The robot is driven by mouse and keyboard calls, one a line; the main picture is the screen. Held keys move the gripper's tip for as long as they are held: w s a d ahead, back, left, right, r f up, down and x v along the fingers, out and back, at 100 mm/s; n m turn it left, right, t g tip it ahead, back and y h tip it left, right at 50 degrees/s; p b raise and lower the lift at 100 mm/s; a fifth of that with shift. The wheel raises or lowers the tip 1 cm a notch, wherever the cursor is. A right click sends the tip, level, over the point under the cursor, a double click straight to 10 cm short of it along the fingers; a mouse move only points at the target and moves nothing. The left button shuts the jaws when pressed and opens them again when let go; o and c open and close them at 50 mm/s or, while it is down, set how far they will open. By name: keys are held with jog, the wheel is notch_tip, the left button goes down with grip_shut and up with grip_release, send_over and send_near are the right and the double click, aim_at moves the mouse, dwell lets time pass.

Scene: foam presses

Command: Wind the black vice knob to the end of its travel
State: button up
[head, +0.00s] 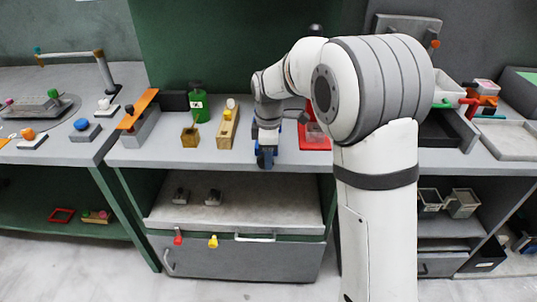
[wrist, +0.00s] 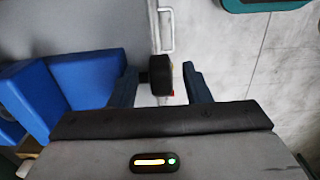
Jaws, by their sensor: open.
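The black vice knob (wrist: 160,77) is in the middle of the wrist view, between the two fingers of my gripper (wrist: 158,68). My gripper is open, with a gap between the knob and each finger; I cannot tell whether the fingers are deep enough to flank it fully. The blue vice body (wrist: 87,80) lies to the left of the knob in the wrist view. In the head view my gripper points down at the bench's front edge, and a small blue part of the vice (head: 266,155) shows there. The knob is not clear in that view.
A wooden block with a yellow knob (head: 228,125) and a green bottle (head: 199,103) stand left of my gripper. A red-based device (head: 314,140) stands close on its right.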

jog(key=shift+c, duration=0.4)
grip_shut()
jog(key=shift+a+r+h+p, duration=0.1)
jog(key=shift+h+p, duration=0.2)
jog(key=shift+p, duration=0.15)
